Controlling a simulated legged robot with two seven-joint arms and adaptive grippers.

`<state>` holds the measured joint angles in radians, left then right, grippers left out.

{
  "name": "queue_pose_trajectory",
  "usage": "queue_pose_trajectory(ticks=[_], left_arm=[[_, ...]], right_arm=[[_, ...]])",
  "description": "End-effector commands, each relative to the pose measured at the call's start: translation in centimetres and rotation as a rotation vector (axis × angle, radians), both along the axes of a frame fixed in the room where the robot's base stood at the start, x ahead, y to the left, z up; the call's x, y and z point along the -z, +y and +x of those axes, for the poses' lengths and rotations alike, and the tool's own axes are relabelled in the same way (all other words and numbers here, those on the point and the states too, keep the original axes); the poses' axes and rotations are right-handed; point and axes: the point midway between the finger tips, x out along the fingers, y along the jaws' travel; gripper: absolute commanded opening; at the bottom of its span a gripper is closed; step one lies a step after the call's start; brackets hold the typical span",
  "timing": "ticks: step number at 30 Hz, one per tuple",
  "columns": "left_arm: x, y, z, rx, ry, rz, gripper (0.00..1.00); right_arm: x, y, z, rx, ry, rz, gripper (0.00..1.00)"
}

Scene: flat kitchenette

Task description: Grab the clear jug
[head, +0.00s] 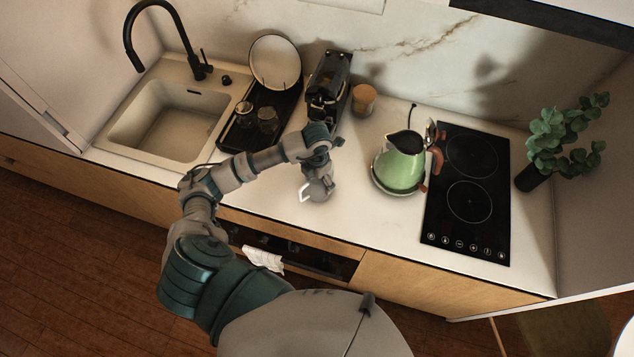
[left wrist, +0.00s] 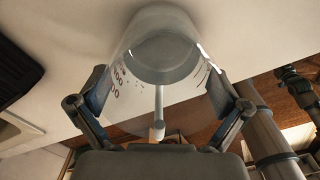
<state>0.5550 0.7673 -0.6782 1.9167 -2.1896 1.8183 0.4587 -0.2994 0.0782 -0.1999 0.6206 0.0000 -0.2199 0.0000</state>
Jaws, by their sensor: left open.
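The clear jug (left wrist: 165,60) lies between the two fingers of my left gripper (left wrist: 158,88) in the left wrist view. It is transparent, with dark markings on its side and a pale handle pointing towards the palm. The fingers are open, one on each side; I cannot tell whether either touches it. In the head view the jug (head: 317,190) stands on the counter near the front edge, its white handle to the left. My left gripper (head: 321,172) is over it and partly hides it. My right gripper is not in view.
A green kettle (head: 402,165) stands to the right, before the black cooktop (head: 467,195). A coffee machine (head: 328,85) and a dark drying tray (head: 236,137) with glasses are behind and left. The sink (head: 165,125) is far left. Counter between jug and kettle is clear.

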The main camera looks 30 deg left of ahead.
Motion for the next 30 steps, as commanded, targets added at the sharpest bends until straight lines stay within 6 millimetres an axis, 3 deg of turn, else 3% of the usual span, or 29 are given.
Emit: queue_pose_trajectory(ticks=[8, 15, 16, 30], left_arm=[[0.51, -0.01, -0.01, 0.000, -0.001, 0.001, 1.00], [0.53, -0.01, 0.00, 0.000, 0.000, 0.001, 0.40], [0.48, -0.01, 0.03, 0.000, -0.001, 0.001, 0.37], [0.06, -0.04, 0.05, 0.001, 0.000, -0.001, 0.36]], right_arm=[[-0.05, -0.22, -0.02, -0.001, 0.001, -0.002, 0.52], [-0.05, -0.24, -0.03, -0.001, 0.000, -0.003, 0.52], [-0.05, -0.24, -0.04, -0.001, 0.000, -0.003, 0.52], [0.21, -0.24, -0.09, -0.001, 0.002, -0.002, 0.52]])
